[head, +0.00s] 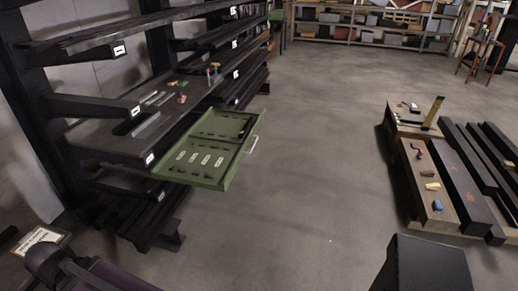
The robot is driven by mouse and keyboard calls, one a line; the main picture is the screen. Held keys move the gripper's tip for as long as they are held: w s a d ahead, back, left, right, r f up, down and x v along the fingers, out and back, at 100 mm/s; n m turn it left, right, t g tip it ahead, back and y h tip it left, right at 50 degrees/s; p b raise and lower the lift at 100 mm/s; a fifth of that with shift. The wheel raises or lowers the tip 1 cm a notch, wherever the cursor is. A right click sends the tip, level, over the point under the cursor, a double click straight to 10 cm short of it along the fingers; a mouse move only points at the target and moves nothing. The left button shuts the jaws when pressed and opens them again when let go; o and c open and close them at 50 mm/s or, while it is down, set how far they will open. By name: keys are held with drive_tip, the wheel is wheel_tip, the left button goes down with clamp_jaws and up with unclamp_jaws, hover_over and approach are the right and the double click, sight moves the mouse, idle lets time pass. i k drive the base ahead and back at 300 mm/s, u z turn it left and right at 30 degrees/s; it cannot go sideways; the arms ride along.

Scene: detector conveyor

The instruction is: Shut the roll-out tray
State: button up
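The roll-out tray (232,165) is a shallow green metal drawer. It sticks out from the dark rack into the aisle, so it stands open. Its floor has several dark slots and several pale labels. A light handle (253,145) is on its outer right edge. The tray's inner end meets the dark rack shelf (115,142), and how far it runs inside is hidden. My gripper is not in view.
Tools and small parts lie on the rack shelf. At the right, a low wooden bench (430,205) with small items stands beside long dark beams (465,200). Storage shelves (370,25) line the back. The grey floor (320,170) between rack and bench is clear.

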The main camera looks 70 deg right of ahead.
sight(208, 155)
drive_tip(key=u, duration=0.1)
drive_tip(key=k, duration=1.2)
drive_tip(key=z, duration=1.85)
drive_tip(key=i, duration=1)
